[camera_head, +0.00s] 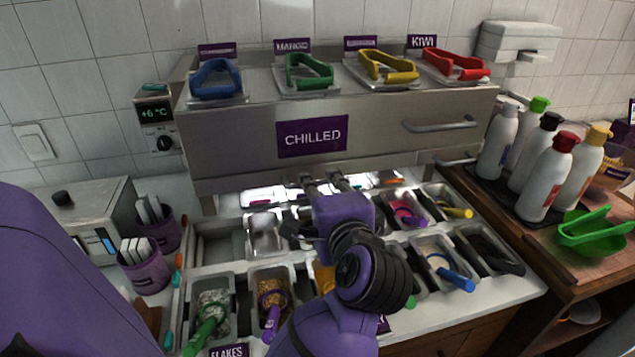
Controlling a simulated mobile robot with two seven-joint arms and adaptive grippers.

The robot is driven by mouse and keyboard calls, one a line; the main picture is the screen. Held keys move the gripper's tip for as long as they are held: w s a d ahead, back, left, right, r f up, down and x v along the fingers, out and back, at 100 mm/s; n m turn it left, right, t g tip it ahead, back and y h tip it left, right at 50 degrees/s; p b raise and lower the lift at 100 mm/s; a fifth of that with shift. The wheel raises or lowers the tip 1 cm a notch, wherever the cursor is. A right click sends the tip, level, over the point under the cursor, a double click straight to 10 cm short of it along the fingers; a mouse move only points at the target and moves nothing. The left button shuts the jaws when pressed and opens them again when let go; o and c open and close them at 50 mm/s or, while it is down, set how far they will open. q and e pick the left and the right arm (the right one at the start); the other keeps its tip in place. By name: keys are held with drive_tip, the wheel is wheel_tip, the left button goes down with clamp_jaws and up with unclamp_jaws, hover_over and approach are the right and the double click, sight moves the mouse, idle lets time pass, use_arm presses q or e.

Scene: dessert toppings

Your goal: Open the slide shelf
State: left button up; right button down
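The slide shelf appears to be the wide steel unit with a purple CHILLED label (312,137), standing against the tiled wall. Its front panel (230,130) carries a horizontal bar handle (440,125) on the right. A second, shorter handle (456,160) shows lower right. My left gripper (325,182) is below the CHILLED label, at the lower edge of the panel, pointing away from me. Its two fingers look apart, with nothing visible between them. It is left of both handles. My purple and black arm hides part of the counter. My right gripper is not in view.
Tongs in blue, green, yellow and red (455,64) lie in trays on top of the unit. Topping bins (210,310) with scoops fill the counter below. Purple cups (145,268) stand left.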

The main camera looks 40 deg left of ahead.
use_arm(q)
drive_tip(key=shift+x, duration=1)
drive_tip(key=shift+c, duration=0.4)
clamp_jaws()
